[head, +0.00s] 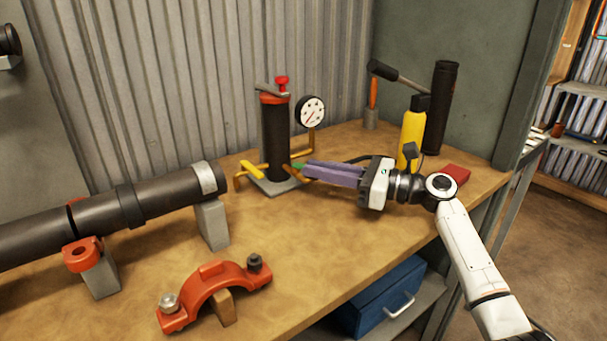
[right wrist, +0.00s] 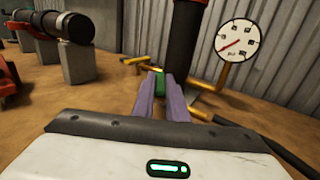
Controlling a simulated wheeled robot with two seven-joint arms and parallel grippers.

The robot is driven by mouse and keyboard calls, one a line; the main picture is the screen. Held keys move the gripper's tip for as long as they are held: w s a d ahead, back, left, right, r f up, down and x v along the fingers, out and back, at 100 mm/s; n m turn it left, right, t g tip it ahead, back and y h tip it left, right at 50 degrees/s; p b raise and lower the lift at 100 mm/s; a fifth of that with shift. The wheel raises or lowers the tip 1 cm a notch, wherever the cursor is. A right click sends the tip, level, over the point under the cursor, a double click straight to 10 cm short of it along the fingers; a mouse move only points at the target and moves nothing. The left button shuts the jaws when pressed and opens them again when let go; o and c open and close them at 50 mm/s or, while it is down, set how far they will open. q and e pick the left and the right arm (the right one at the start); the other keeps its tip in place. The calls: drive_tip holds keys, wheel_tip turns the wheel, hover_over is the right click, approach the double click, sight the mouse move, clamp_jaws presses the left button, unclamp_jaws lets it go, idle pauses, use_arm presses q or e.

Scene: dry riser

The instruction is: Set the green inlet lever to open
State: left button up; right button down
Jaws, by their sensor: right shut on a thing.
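The green inlet lever (head: 299,166) is a small green piece low on the right side of a dark test pump (head: 275,135) with a red top. In the right wrist view the green lever (right wrist: 160,82) sits between the purple fingertips. My right gripper (head: 308,169) reaches in from the right and is shut on the lever; the fingers hide most of it. The fingers also show in the right wrist view (right wrist: 162,92). A yellow lever (head: 253,170) is on the pump's left side. My left gripper is not in view.
A round gauge (head: 311,112) stands on a yellow pipe behind my fingers. A yellow bottle (head: 411,135), a dark cylinder (head: 440,105) and a red block (head: 454,174) are at the right. A dark pipe (head: 160,195) and orange clamp (head: 215,285) are at the left.

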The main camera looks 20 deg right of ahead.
drive_tip(key=shift+f, duration=0.1)
idle(0.3)
drive_tip(key=c, duration=1.8)
unclamp_jaws()
drive_tip(key=shift+o, duration=0.2)
drive_tip(key=v, duration=1)
drive_tip(key=shift+s+d, duration=0.1)
drive_tip(key=shift+s, duration=0.05)
